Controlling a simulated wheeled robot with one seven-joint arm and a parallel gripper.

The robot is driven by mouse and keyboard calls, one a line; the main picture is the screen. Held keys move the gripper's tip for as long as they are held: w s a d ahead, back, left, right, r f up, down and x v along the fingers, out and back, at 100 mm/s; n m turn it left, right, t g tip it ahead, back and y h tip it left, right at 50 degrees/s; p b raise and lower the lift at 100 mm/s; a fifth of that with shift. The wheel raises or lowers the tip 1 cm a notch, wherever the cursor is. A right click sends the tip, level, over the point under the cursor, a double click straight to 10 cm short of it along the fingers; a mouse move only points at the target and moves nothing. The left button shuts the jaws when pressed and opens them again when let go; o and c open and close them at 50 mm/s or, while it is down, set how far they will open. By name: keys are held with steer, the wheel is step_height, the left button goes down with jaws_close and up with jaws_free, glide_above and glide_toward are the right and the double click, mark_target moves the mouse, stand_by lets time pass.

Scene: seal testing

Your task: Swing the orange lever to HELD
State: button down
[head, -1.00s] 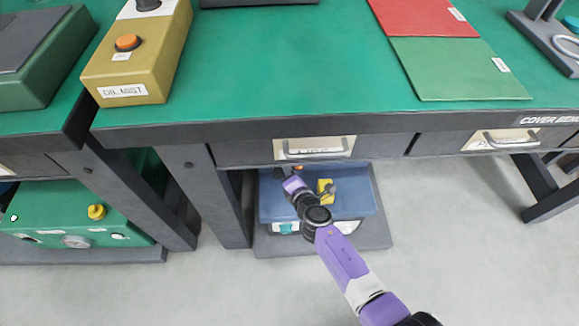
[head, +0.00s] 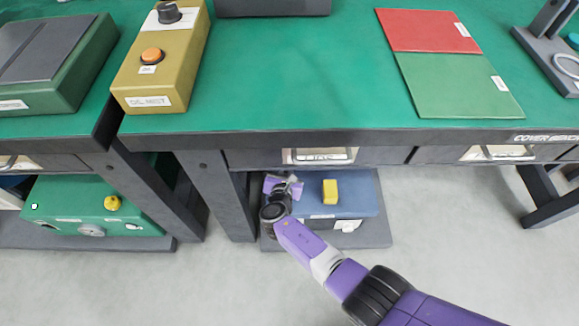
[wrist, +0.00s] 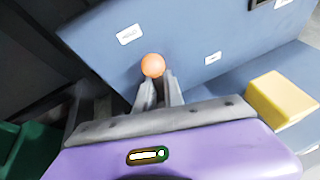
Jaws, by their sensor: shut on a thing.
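The orange lever's round knob (wrist: 153,66) shows at the fingertips of my gripper (wrist: 158,88) in the wrist view. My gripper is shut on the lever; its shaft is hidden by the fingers. The lever belongs to a blue unit (wrist: 100,22) that stands low under the bench. One white label (wrist: 129,35) is up and left of the knob, with small text that may be HELD. A second label (wrist: 212,58) is to its right, too small to read. In the head view my gripper (head: 284,184) is at the left part of the blue unit (head: 358,203), and the knob is hidden.
A yellow block (head: 330,191) sits on the blue unit, right of my gripper; it also shows in the wrist view (wrist: 281,97). The bench (head: 300,95) overhangs the unit. A bench leg (head: 217,195) stands close on the left. Clear floor lies in front.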

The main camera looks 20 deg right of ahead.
steer(key=shift+a+n+h, duration=0.25)
steer(key=shift+n+h, duration=0.05)
steer(key=shift+n, duration=0.2)
stand_by(0.3)
steer(key=c, duration=1.5)
jaws_free()
steer(key=shift+o, duration=0.2)
steer(key=p+v, duration=0.4)
steer(key=v, duration=0.3)
steer(key=shift+s+a, duration=0.25)
steer(key=shift+a, duration=0.05)
steer(key=shift+r, duration=0.1)
